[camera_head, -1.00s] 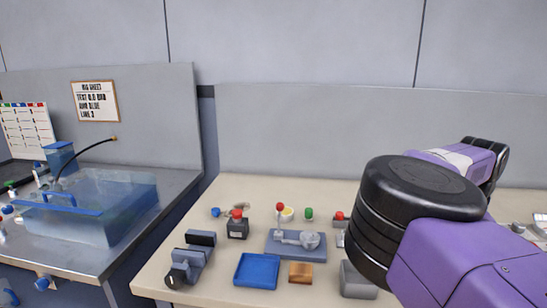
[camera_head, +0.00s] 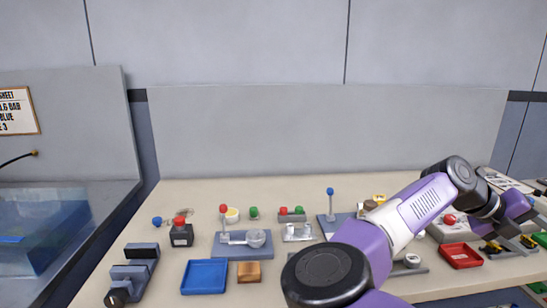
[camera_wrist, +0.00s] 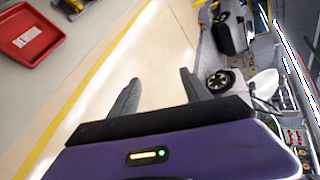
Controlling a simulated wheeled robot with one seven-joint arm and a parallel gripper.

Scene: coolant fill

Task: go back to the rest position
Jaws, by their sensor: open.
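My gripper shows in the wrist view (camera_wrist: 160,90) with its two dark fingers apart and nothing between them. The wrist view looks past the fingers at a pale floor, with a yellow stripe. In the head view my purple and white arm reaches from the lower middle to the right, over the right part of the bench. The gripper's end lies at the far right there, and its fingers are hard to make out. No task object is held.
The beige bench (camera_head: 180,200) carries a blue tray (camera_head: 204,277), a wooden block (camera_head: 248,272), levers and a red tray (camera_head: 460,254), also in the wrist view (camera_wrist: 32,31). A clear tank (camera_head: 40,230) stands left. A car (camera_wrist: 228,80) shows in the wrist view.

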